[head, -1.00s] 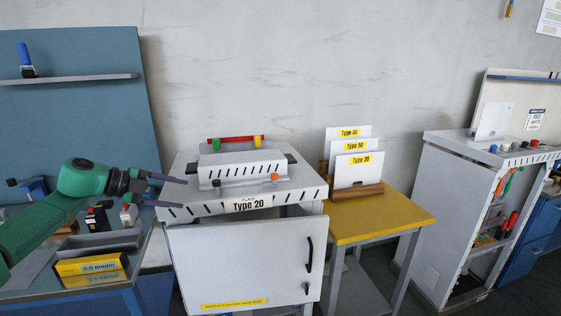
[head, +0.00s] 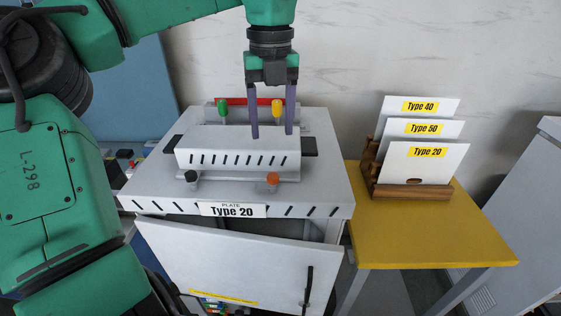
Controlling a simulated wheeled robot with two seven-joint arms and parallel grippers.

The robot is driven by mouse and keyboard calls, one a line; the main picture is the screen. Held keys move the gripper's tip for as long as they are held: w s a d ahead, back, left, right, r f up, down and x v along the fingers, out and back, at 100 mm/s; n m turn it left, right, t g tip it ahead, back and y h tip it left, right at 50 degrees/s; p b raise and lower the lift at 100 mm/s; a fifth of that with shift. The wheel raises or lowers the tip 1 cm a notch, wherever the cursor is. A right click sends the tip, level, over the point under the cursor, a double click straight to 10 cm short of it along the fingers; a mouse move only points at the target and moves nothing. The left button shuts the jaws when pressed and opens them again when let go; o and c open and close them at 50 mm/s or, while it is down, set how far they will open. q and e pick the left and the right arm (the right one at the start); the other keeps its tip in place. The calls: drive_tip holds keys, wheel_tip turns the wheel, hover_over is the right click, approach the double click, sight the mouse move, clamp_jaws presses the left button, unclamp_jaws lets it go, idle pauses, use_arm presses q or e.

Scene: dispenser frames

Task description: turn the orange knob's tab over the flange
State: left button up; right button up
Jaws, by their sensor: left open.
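The orange knob (head: 272,179) is at the front right of the slotted grey block (head: 232,158) on the white cabinet top. A dark knob (head: 191,177) is at its front left. The orange knob's tab and the flange are too small to tell apart. My left gripper (head: 271,135) points down above the block's right part, behind and above the orange knob. Its two fingers are apart with nothing between them. My right gripper is not in view.
The cabinet door (head: 231,268) hangs ajar. A yellow table (head: 430,237) with a plate rack (head: 411,192) is at right.

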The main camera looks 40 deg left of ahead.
sight(273, 176)
use_arm(q)
drive_tip(key=f, duration=0.2)
drive_tip(key=f+p, duration=0.1)
drive_tip(key=f, duration=0.2)
drive_tip(key=f+p, duration=0.1)
drive_tip(key=f, duration=0.2)
drive_tip(key=shift+s+d+f, duration=0.2)
drive_tip(key=shift+s+f, duration=0.05)
drive_tip(key=shift+s, duration=0.1)
drive_tip(key=shift+w+a+f+p, duration=0.15)
drive_tip(key=shift+w+f, duration=0.15)
drive_tip(key=shift+f, duration=0.35)
drive_tip(key=shift+w+d+f+p, duration=0.15)
drive_tip(key=shift+w+f, duration=0.1)
drive_tip(key=shift+f, duration=0.35)
drive_tip(key=shift+s+a+f, duration=0.1)
drive_tip(key=shift+s+a, duration=0.05)
drive_tip(key=shift+s, duration=0.45)
drive_tip(key=c, duration=0.5)
drive_tip(key=shift+w, duration=0.15)
drive_tip(key=c, duration=0.5)
clamp_jaws()
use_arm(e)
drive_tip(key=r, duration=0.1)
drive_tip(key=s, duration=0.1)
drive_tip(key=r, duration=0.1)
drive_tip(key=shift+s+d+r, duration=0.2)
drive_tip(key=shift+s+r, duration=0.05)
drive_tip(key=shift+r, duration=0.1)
